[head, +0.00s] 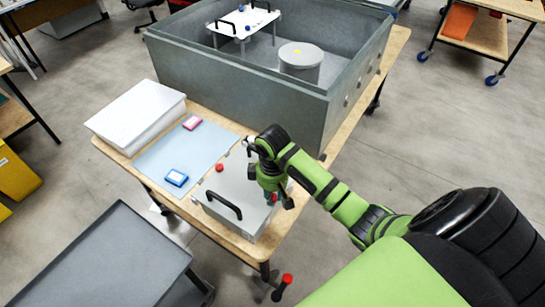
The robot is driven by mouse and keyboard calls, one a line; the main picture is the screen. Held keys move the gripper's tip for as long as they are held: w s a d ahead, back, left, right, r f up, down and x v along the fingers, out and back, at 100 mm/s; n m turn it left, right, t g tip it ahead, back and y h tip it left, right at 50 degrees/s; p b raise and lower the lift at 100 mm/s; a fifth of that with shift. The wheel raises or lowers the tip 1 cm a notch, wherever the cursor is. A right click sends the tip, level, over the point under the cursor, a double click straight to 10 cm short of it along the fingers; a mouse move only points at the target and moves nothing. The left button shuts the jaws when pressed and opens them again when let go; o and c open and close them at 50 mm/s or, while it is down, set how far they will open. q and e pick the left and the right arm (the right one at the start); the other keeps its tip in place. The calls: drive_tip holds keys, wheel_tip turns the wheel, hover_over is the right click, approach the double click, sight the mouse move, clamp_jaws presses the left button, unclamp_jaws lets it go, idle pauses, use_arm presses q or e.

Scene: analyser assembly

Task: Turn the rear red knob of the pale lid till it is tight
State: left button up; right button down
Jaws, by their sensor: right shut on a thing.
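The pale lid (234,186) lies on a box-like unit at the near end of the wooden table, with a black handle (223,205) on its near left side. One red knob (219,168) stands uncovered at its left edge. My right gripper (279,198) points down over the lid's right side and is shut on another red knob (272,199). That knob is mostly hidden by the fingers; how tight it is cannot be told. My left gripper is not in view.
A large grey tub (240,90) fills the table's far part, holding a round canister (301,58) and a white plate (242,20) with handles. A white stack (135,115) lies to the left.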

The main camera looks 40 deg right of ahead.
drive_tip(key=shift+w+d+r+m+p, duration=0.1)
drive_tip(key=shift+w+r+m+p, duration=0.05)
drive_tip(key=shift+r+m+p, duration=0.15)
idle(0.9)
drive_tip(key=c, duration=1.1)
unclamp_jaws()
drive_tip(key=shift+o, duration=0.2)
drive_tip(key=shift+f, duration=0.1)
